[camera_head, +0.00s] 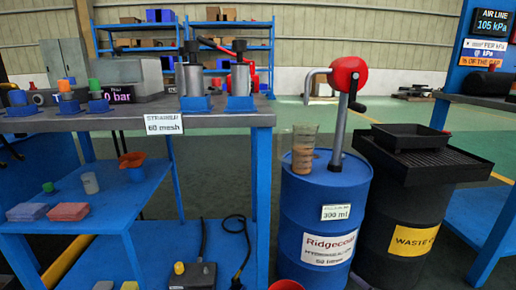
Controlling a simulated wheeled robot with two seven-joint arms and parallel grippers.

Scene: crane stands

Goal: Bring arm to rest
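Neither of my grippers shows in the head view, and I cannot make out either arm for certain. A workbench (200,122) with a dark top and blue legs fills the left side. A blue drum (318,222) labelled Ridgecool stands to its right. A red rotary hand pump (347,75) with a black crank is mounted on the drum. A clear beaker (303,148) with brownish liquid in its lower part stands on the drum's top, under the pump's spout.
A black waste drum (400,225) with a black tray (410,137) on top stands right of the blue drum. Two metal cylinders (240,80) on blue bases stand on the bench. A lower blue shelf (115,195) holds small items. Open green floor (460,140) shows behind.

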